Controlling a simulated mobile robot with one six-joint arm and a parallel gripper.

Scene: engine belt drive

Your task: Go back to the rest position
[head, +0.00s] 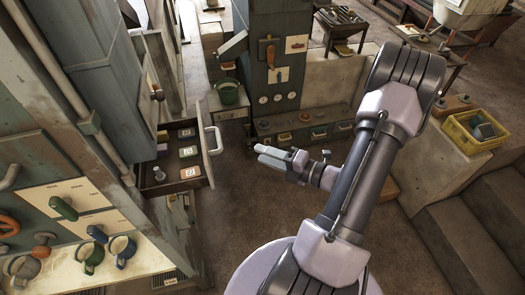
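My gripper (262,156) is near the middle of the head view, at the end of my grey and white arm. It points left, over open floor, toward an open drawer (190,186) but apart from it. Its pale fingers are small and seen side-on, so I cannot tell whether they are open or shut. I see no clear object between them.
The drawer, with a pale handle (214,139) and small labelled blocks, sticks out from the left cabinet. A green bucket (228,92) stands behind. A yellow crate (475,131) sits at right, above steps. Brown floor lies between.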

